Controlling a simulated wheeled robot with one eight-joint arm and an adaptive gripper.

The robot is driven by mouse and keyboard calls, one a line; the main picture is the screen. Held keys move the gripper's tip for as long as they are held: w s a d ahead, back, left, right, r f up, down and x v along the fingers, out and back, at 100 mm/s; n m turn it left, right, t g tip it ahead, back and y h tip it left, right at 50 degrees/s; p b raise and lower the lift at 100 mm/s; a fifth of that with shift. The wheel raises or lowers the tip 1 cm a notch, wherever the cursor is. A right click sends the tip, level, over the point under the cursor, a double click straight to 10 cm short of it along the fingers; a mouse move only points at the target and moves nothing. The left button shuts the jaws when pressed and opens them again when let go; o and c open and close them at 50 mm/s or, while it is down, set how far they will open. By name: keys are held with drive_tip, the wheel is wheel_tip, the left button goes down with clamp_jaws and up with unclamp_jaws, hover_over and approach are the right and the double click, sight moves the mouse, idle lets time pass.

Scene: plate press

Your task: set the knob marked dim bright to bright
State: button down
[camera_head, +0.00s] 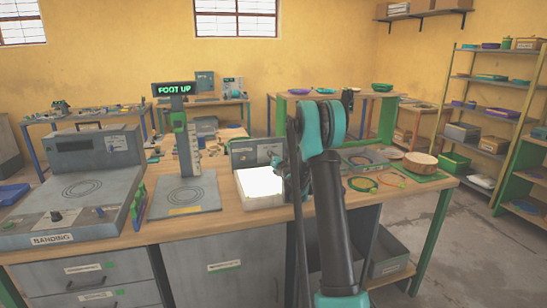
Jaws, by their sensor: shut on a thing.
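A light box with a brightly glowing white top (259,182) stands on the wooden bench in the middle of the view. My gripper (284,181) is at the right side of this box, small and dark, partly hidden behind my own arm. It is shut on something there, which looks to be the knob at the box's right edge. The knob itself, its dim and bright marks and its pointer are hidden by the gripper and arm, so its setting cannot be read. The box's top looks strongly lit.
Right of my arm lie coloured rings (362,184) and a round wooden block (420,160). Shelves (487,112) stand far right.

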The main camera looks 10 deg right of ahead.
drive_tip(key=c, duration=1.6)
unclamp_jaws()
drive_tip(key=shift+s, duration=0.1)
drive_tip(key=s, duration=0.4)
drive_tip(key=s+d, duration=0.1)
drive_tip(key=s, duration=0.6)
drive_tip(key=shift+s+d, duration=0.25)
drive_tip(key=shift+s, duration=0.1)
